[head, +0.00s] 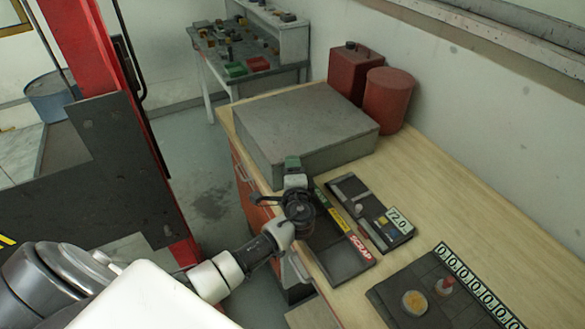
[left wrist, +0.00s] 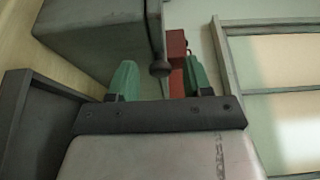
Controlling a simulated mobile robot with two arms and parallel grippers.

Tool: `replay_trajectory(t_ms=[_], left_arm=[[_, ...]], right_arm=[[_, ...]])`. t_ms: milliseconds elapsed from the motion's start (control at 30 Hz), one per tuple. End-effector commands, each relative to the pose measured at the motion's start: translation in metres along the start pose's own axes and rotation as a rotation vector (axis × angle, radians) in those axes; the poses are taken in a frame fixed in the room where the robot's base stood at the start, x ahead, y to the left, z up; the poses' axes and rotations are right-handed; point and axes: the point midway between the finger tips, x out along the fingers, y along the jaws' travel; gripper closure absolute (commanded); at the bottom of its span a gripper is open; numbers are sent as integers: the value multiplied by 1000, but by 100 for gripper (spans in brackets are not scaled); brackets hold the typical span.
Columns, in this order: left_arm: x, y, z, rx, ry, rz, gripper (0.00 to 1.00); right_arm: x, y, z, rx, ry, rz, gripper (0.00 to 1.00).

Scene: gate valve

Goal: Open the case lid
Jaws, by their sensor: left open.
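The grey case (head: 305,125) sits on the wooden workbench with its flat lid shut. My left gripper (head: 292,163) is at the near lower edge of the case, over the bench's front side. In the left wrist view, the case (left wrist: 95,38) fills the upper left. A dark round knob (left wrist: 160,69) at the case's edge appears between the green fingertips of my left gripper (left wrist: 160,80). The fingers are apart, with nothing visibly held. I cannot tell whether they touch the case. My right gripper is not in view.
A red can (head: 355,72) and a red cylinder (head: 388,98) stand behind the case. A dark scrap tray (head: 340,262), a tray with a 72.0 label (head: 398,222) and a numbered board (head: 425,275) lie to the right on the workbench (head: 470,205).

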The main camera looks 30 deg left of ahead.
Motion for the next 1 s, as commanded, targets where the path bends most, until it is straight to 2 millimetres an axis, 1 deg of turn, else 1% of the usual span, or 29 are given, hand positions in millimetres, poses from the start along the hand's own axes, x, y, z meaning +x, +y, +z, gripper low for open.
replay_trajectory(t_ms=[167,267,500,767,867,1000], left_arm=[[0,0,0,0,0,0,50],[0,0,0,0,0,0,64],[0,0,0,0,0,1,100],[0,-2,0,4,0,3,100],[0,-11,0,18,0,8,100],[0,-32,-1,61,0,24,100]], right_arm=[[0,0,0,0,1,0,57],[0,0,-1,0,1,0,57],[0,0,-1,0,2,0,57],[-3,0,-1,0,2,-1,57],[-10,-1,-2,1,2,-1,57],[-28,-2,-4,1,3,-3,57]])
